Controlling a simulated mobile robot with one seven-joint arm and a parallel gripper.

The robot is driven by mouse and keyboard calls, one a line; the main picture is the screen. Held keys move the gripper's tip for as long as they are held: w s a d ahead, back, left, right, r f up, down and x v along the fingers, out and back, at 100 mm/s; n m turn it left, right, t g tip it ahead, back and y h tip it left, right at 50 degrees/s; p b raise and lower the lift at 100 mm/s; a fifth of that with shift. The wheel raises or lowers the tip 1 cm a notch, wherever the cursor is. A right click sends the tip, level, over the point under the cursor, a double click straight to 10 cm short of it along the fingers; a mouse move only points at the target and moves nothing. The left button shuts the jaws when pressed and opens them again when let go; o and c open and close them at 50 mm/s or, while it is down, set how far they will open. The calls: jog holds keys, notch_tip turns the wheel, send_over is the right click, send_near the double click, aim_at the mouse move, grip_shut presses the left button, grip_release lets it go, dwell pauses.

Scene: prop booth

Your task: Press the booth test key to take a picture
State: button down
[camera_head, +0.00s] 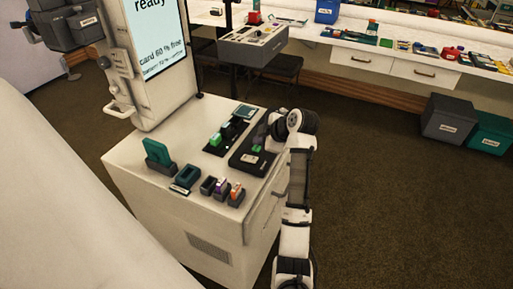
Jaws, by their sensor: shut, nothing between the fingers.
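The white booth cabinet (128,162) bears a tall screen (155,32) reading "ready" and "card 60 % free". On its top, a dark panel (213,150) carries a green key (215,140) and black parts. A second dark unit (237,162) beside it carries another green piece (257,148) and a pale label. I cannot tell which piece is the test key. My gripper (274,122) is at the end of my arm, over the cabinet's back right corner, above and right of the dark unit. It is shut and empty; its fingertips are small and partly hidden.
A green block (157,152) and several small holders (208,186) stand along the cabinet's front top. A grey control box (250,45) stands behind. A long white counter (390,50) with drawers runs along the back. Grey (448,118) and teal (490,135) bins stand right. Brown floor is clear.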

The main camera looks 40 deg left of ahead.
aim_at(259, 149)
jog(key=shift+f, duration=0.2)
jog(key=shift+f, duration=0.25)
jog(key=shift+f+b, duration=0.4)
jog(key=shift+b, duration=0.05)
dwell(0.7)
jog(key=shift+r, duration=0.1)
jog(key=shift+r+p, duration=0.55)
jog(key=shift+r, duration=0.2)
jog(key=shift+r+p, duration=1.7)
jog(key=shift+r, duration=0.8)
